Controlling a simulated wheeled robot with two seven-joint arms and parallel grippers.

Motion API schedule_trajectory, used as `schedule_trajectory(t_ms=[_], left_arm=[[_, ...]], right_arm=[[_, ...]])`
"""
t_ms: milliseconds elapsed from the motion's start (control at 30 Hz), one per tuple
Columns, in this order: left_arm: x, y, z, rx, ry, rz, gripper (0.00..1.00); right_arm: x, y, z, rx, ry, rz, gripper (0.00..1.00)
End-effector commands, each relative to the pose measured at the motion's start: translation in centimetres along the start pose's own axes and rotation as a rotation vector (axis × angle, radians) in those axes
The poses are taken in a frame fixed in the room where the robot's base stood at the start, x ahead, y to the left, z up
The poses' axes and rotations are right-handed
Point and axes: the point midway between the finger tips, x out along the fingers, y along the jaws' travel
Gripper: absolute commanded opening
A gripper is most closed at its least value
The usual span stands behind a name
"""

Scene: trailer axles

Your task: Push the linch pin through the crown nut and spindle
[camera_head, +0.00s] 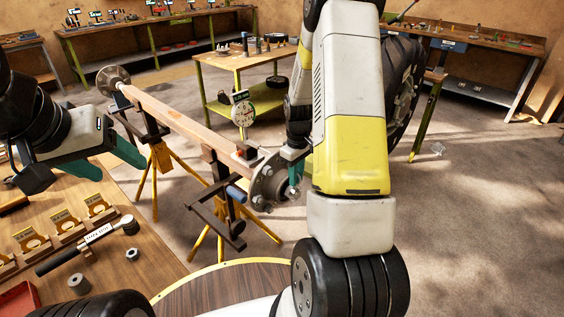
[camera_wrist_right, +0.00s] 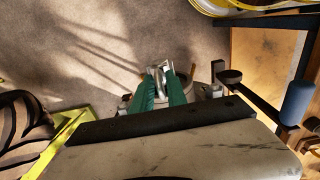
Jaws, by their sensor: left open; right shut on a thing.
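My right gripper (camera_head: 293,168) is at the near hub (camera_head: 266,184), at the near end of the wooden-coloured axle beam (camera_head: 180,122). In the right wrist view its green fingers (camera_wrist_right: 160,86) are shut on a small shiny metal piece, which looks like the linch pin (camera_wrist_right: 160,72). The hub lies partly hidden behind the fingers there. The crown nut and spindle are hidden or too small to make out, so I cannot tell whether the pin touches them. My left gripper (camera_head: 84,168) is open and empty above the wooden bench, apart from the axle.
The axle rests on yellow-legged stands (camera_head: 162,165). The wooden bench (camera_head: 150,262) at front left holds a torque wrench (camera_head: 80,248), yellow holders and small metal parts. A green-legged table (camera_head: 240,62) stands behind. A large tyre (camera_head: 402,85) is behind my right arm.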

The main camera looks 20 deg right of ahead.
Motion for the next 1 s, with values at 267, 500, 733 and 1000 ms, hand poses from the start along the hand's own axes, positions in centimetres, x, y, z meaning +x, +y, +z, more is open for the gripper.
schedule_trajectory(t_ms=[267,500,733,1000], left_arm=[[0.0,0.0,0.0,0.0,0.0,0.0,0.64],[0.0,0.0,0.0,0.0,0.0,0.0,0.64],[0.0,0.0,0.0,0.0,0.0,0.0,0.64],[0.0,0.0,0.0,0.0,0.0,0.0,0.64]], right_arm=[[0.6,0.0,0.0,0.0,0.0,0.0,0.0],[1.2,0.0,0.0,0.0,-0.001,-0.001,0.0],[1.6,0.0,0.0,0.0,0.0,0.0,0.0],[1.6,0.0,0.0,0.0,0.0,0.0,0.43]])
